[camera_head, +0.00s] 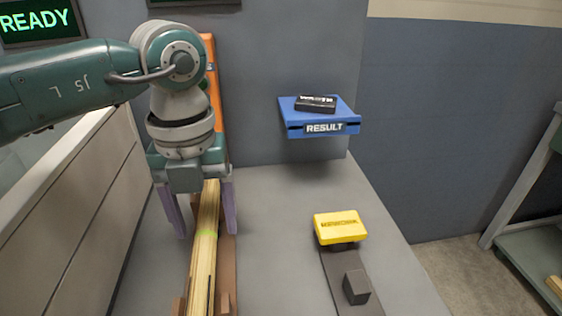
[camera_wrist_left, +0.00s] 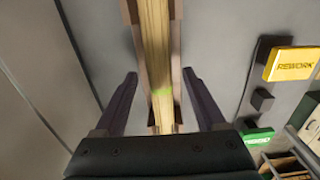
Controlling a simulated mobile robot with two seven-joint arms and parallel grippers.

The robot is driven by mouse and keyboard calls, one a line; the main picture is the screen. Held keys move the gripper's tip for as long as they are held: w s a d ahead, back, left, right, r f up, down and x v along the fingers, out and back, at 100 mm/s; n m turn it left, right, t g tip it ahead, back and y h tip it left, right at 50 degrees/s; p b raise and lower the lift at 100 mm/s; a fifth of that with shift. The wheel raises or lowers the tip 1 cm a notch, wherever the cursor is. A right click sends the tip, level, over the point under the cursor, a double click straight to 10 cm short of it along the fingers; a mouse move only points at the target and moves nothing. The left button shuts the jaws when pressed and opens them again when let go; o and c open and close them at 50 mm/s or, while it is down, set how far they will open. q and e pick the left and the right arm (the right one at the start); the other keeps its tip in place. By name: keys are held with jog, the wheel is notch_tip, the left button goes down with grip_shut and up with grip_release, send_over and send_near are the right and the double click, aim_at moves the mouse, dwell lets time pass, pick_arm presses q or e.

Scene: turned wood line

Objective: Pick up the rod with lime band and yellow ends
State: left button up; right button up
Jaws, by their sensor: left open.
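The pale yellow wooden rod (camera_head: 207,255) with a lime band lies lengthwise in a brown cradle (camera_head: 226,260) on the grey table. Its band also shows on the rod in the left wrist view (camera_wrist_left: 161,92). Its far end is hidden behind my left gripper in the head view, and I cannot make out yellow ends. My left gripper (camera_head: 206,234) is open above the rod, its purple fingers on either side of it. In the left wrist view the gripper (camera_wrist_left: 159,76) shows a gap between each finger and the rod. My right gripper is not in view.
A yellow REWORK block (camera_head: 340,227) and a dark strip with a dark block (camera_head: 356,287) are right of the cradle. A blue RESULT shelf (camera_head: 320,122) holds a black object (camera_head: 315,104). An orange upright (camera_head: 210,80) stands behind the gripper. Light panels (camera_head: 75,220) border the left.

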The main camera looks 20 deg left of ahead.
pick_arm(q)
jog(key=shift+f, duration=0.15)
grip_shut()
dwell(0.5)
